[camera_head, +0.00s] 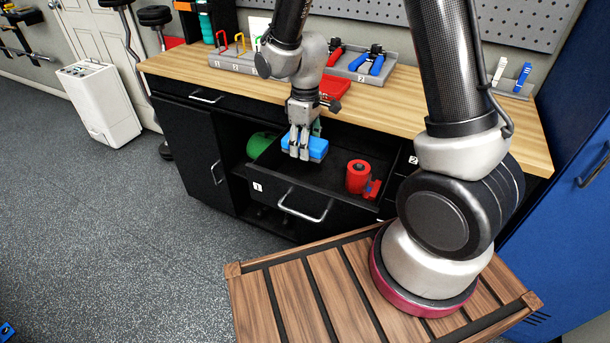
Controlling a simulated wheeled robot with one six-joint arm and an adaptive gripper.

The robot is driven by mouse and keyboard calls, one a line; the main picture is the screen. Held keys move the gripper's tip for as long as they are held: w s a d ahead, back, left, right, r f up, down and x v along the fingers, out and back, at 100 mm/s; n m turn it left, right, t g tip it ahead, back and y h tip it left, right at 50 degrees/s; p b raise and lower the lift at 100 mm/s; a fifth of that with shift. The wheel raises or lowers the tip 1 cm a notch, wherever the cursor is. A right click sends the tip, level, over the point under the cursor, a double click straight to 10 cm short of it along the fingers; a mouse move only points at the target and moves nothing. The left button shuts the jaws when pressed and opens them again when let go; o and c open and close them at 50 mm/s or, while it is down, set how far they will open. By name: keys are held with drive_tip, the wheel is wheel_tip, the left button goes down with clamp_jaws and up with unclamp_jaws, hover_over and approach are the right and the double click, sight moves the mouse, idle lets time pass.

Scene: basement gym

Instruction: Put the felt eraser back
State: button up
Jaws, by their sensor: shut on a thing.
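A blue block-shaped thing, which looks like the felt eraser (318,147), is at my gripper (299,152). My gripper points down and is shut on it, with its fingers in front of part of it. Both are over the left half of an open black drawer (325,222) with a metal handle and a label "1". I cannot tell whether the eraser touches the drawer floor.
A red cylinder (358,176) and a smaller red thing (373,189) are at the drawer's right. The wooden worktop (420,112) above holds a grey tray with pliers (375,68) and a grey rack with coloured hooks (235,60). A blue cabinet (570,200) stands at right.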

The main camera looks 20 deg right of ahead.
sight(306, 177)
wheel_tip(306, 177, down, 9)
drive_tip(key=shift+f, duration=0.15)
idle(0.4)
drive_tip(key=o, duration=1.2)
drive_tip(key=shift+f, duration=0.1)
drive_tip(key=shift+c, duration=0.2)
